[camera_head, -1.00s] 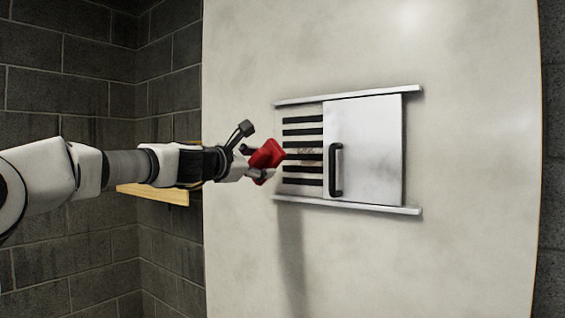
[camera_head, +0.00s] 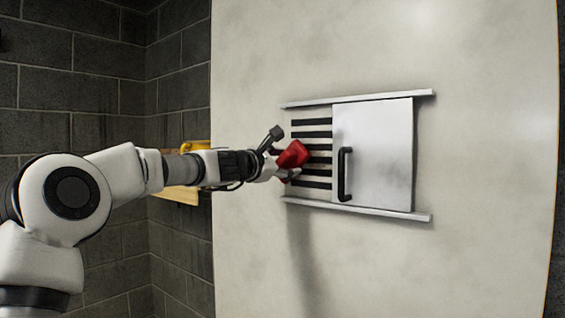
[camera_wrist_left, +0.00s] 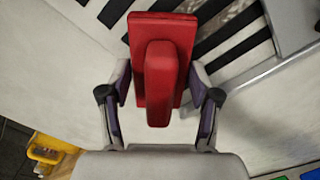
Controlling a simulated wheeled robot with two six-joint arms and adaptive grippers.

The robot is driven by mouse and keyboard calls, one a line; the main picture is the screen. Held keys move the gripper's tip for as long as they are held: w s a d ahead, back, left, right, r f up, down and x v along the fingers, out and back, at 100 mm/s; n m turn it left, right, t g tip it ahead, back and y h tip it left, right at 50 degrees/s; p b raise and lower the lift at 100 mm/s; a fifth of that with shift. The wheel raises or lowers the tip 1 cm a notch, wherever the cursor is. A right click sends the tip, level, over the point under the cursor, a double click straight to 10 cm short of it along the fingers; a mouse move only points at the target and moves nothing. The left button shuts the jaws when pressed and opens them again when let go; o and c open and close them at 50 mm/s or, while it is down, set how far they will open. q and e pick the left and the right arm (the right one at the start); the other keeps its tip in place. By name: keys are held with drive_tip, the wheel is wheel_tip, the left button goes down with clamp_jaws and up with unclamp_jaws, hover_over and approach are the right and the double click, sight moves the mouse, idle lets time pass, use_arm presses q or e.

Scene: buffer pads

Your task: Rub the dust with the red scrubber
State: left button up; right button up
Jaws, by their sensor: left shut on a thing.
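My left gripper (camera_head: 283,166) is shut on the handle of the red scrubber (camera_head: 294,154). In the left wrist view the scrubber (camera_wrist_left: 160,80) stands between the two fingers, with its flat pad facing the wall. In the head view it overlaps the left part of a black-slatted vent (camera_head: 319,134); I cannot tell whether it touches. A faint brownish dust patch shows on the slats in the left wrist view (camera_wrist_left: 232,14), just right of the scrubber. In the head view the dust is mostly hidden. My right gripper is not in view.
A white sliding door (camera_head: 385,150) with a black handle (camera_head: 344,174) covers the vent's right side. Metal rails run above (camera_head: 360,99) and below (camera_head: 360,208). A wooden shelf (camera_head: 180,195) with a yellow object (camera_head: 195,146) is behind my left arm. The wall around is bare.

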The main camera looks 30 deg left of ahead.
use_arm(q)
drive_tip(key=shift+s+r, duration=0.1)
drive_tip(key=shift+s, duration=0.05)
drive_tip(key=shift+w+p, duration=0.35)
drive_tip(key=shift+w, duration=0.6)
